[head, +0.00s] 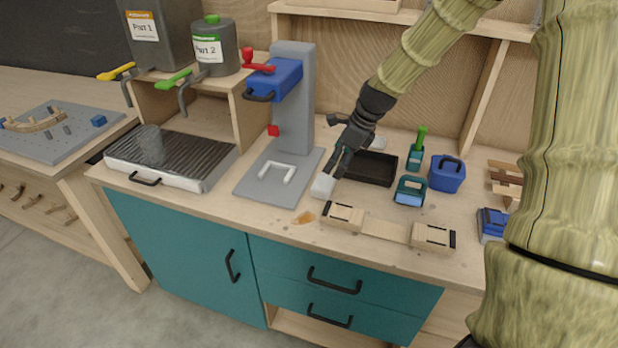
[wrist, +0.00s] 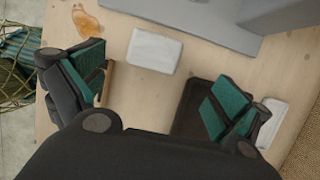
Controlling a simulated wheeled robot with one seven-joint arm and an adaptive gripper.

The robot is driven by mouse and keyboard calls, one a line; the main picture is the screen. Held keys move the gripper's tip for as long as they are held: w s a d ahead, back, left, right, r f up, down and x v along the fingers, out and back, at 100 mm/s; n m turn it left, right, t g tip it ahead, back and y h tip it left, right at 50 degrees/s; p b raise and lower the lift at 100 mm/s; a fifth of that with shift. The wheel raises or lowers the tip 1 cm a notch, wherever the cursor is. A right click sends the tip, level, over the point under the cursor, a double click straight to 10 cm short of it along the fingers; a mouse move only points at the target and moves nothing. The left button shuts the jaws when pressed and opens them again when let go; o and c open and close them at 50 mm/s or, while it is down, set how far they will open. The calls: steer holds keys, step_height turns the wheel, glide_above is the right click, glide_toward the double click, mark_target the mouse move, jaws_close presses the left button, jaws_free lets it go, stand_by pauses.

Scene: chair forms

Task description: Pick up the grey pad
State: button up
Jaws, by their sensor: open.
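A pale grey pad (head: 323,187) lies flat on the bench, just right of the press's grey base; it also shows in the wrist view (wrist: 154,50). A second pale pad-like piece (wrist: 271,122) lies beyond the dark tray and is partly hidden by a finger; it also shows in the head view (head: 378,142). My gripper (head: 340,144) is open and empty above the bench. In the wrist view its green-padded fingers (wrist: 155,88) are wide apart, with the nearer pad in the gap between them, toward the top of the picture.
The press (head: 293,100) stands close on the left. A dark tray (head: 370,170) sits under and right of my gripper. Wooden blocks (head: 343,216) lie near the front edge. A blue bin (head: 447,174) and a teal holder (head: 409,190) stand to the right. An orange-brown stain (head: 304,217) marks the bench.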

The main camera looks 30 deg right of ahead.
mark_target(324, 182)
steer(key=shift+w+a+f, duration=0.35)
steer(key=shift+w, duration=0.05)
steer(key=shift+s+a+f, duration=0.15)
steer(key=shift+s+f, duration=0.1)
steer(key=shift+f, duration=0.05)
steer(key=shift+s+f+p, duration=0.3)
steer(key=shift+s+p, duration=0.1)
steer(key=shift+s, duration=0.45)
steer(key=shift+f, duration=0.15)
steer(key=w+f, duration=0.2)
steer(key=w, duration=0.1)
steer(key=shift+a+f, duration=0.3)
steer(key=shift+a, duration=0.05)
steer(key=shift+s+a+f+p, duration=0.2)
steer(key=shift+s+f+p, duration=0.15)
steer(key=shift+s+p, duration=0.2)
steer(key=w+f, duration=0.1)
steer(key=f, duration=0.2)
steer(key=shift+w+a+p, duration=0.3)
steer(key=shift+w+a, duration=0.1)
steer(key=shift+s, duration=0.15)
